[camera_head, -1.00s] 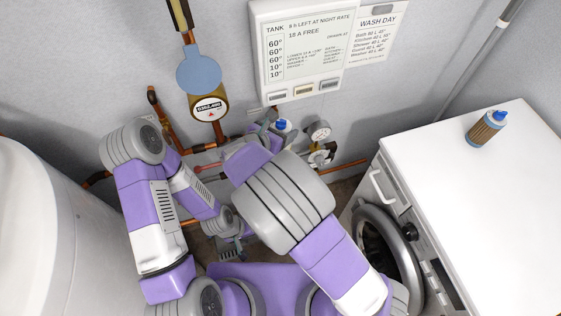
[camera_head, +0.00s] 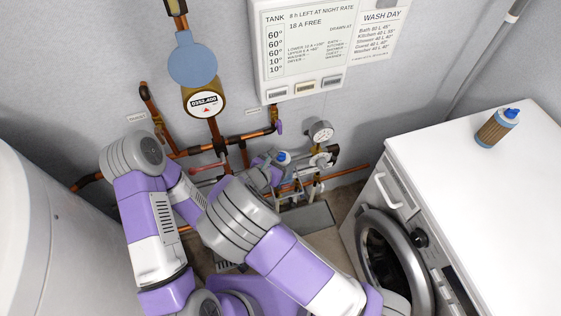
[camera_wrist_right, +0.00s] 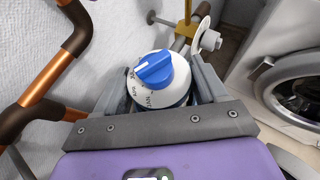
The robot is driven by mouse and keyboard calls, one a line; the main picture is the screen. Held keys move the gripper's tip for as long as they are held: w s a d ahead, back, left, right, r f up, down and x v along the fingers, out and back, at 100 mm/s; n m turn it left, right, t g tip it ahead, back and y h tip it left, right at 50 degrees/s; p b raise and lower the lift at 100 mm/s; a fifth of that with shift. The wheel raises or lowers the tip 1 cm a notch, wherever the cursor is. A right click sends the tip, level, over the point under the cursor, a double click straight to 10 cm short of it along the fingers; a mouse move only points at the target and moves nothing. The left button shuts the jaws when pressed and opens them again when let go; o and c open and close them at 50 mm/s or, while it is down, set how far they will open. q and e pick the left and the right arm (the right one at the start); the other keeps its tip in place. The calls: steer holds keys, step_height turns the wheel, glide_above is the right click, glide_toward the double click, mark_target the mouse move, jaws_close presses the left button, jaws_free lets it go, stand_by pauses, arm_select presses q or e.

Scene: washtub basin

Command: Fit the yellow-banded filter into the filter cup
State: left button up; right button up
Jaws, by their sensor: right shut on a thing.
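My right gripper (camera_head: 275,163) is low by the wall pipework, below the meter. In the right wrist view its two fingers (camera_wrist_right: 160,88) are shut on a filter (camera_wrist_right: 156,85) with a white top and a blue knob. The filter's blue knob (camera_head: 283,157) also shows in the head view. Its body and band are hidden, so I cannot tell the band's colour. I cannot make out the filter cup, nor whether the filter touches it. My left gripper is hidden behind my right arm.
A white tank (camera_head: 40,240) stands at left.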

steer(key=shift+r, duration=0.1)
steer(key=shift+f, duration=0.2)
steer(key=o, duration=1.3)
steer(key=shift+o, duration=0.2)
